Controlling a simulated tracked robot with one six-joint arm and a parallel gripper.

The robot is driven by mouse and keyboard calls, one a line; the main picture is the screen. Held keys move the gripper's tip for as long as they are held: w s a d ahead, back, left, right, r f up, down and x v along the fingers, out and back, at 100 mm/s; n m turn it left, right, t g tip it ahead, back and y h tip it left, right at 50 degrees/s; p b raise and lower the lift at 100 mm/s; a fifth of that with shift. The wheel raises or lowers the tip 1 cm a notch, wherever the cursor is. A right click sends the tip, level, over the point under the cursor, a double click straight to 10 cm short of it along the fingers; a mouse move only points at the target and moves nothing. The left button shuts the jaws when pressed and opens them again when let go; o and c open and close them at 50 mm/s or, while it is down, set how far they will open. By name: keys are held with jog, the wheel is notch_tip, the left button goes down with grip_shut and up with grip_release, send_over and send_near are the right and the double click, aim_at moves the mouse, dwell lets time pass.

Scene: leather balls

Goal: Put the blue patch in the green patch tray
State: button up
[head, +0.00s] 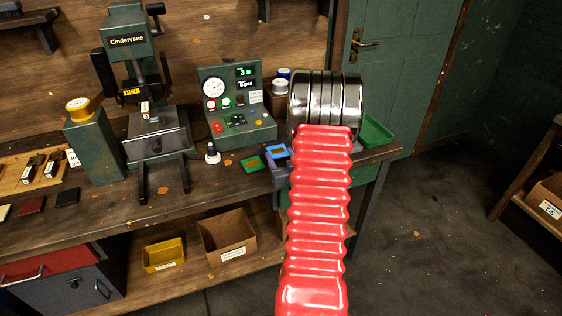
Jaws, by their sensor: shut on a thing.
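My gripper (279,153) shows only in part as a blue-grey piece at the left of my arm's chrome wrist, low over the bench's front edge. It is shut on the blue patch (277,152), of which only a little dark blue shows; my wrist and red arm hide much of the grip. The green patch tray (376,131) is an open, shallow green tray at the bench's right end. It is to the right of my gripper, beyond the chrome wrist, which hides its left part.
A small green piece with an orange middle (250,163) lies left of my gripper. A green control panel (238,105), a white-topped knob (212,153) and a Cindervane press (155,140) stand on the bench (225,185). White and blue round tins (281,85) stand behind my wrist.

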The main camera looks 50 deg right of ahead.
jog(key=shift+f, duration=1)
jog(key=shift+f, duration=0.1)
jog(key=o, duration=0.9)
jog(key=v, duration=1.2)
jog(key=shift+w+a, duration=0.1)
jog(key=shift+w, duration=0.05)
